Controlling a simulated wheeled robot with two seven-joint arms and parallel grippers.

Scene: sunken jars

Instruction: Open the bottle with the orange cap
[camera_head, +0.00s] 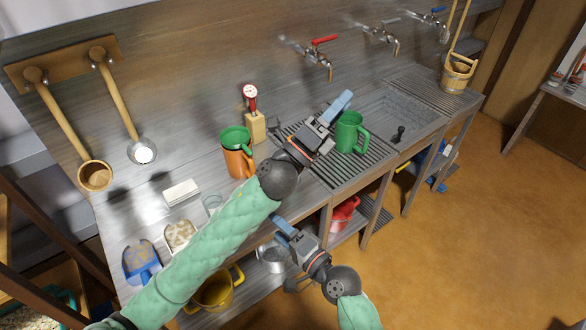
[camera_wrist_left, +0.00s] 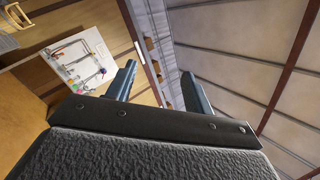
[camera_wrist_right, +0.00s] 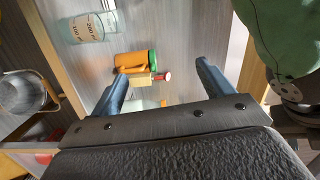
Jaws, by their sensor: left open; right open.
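My right gripper (camera_head: 283,232) is open and empty near the counter's front edge, lower in the head view. In the right wrist view its fingers (camera_wrist_right: 155,82) are spread. A clear jar (camera_wrist_right: 88,27) with printed marks lies beyond them; it shows faintly on the counter in the head view (camera_head: 212,204).
An orange mug (camera_head: 238,162) with green at its top and a green mug (camera_head: 350,132) stand on the counter. A red gauge on a block (camera_head: 254,125) is behind. Taps (camera_head: 318,58) line the wall. A side table (camera_head: 570,87) is far right.

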